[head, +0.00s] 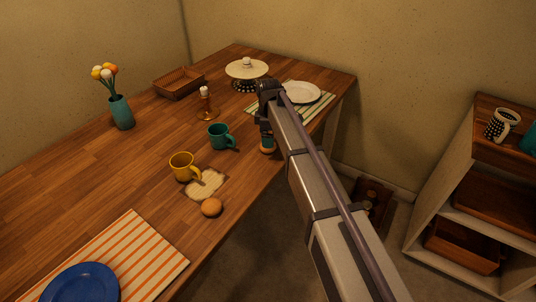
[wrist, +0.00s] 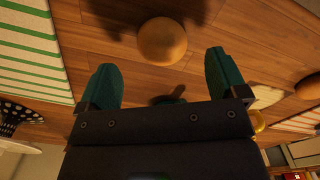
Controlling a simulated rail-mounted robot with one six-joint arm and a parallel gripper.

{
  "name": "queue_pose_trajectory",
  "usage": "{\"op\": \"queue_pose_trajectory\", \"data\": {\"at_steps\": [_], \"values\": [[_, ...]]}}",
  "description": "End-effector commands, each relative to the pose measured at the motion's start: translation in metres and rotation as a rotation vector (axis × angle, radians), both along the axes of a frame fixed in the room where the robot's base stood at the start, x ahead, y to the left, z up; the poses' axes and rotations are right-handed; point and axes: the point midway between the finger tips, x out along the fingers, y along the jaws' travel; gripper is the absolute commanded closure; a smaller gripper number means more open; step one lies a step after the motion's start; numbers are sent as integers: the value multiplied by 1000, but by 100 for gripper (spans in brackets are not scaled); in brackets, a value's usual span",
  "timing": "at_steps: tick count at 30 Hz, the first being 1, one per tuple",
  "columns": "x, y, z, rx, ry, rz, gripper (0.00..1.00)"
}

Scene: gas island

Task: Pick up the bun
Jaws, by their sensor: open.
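A round golden-brown bun (wrist: 162,41) lies on the wooden table (head: 90,175). In the wrist view it is just beyond the fingertips, roughly midway between them and not touched. In the head view this bun (head: 267,149) shows below my gripper near the table's front edge, partly hidden by a finger. My gripper (wrist: 163,73) is open and empty, with its teal fingers spread. A second bun (head: 212,207) lies nearer in the head view, beside a beige cloth (head: 205,185); it also shows at the right edge of the wrist view (wrist: 308,86).
A teal mug (head: 221,137) and a yellow mug (head: 184,167) stand left of my gripper. A candle holder (head: 207,106), cake stand (head: 247,71) and white plate (head: 302,92) on a green-striped mat (wrist: 30,50) are farther back. The table's left part is mostly clear.

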Motion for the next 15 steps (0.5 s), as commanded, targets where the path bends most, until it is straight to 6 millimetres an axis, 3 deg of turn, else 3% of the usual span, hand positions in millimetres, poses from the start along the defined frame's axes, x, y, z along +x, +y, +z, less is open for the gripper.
{"op": "queue_pose_trajectory", "data": {"at_steps": [4, 10, 15], "values": [[-1, 1, -9, 0, 0, 0, 9], [-2, 4, -49, 0, 0, -1, 9], [-2, 4, -51, 0, 0, -1, 9]]}}
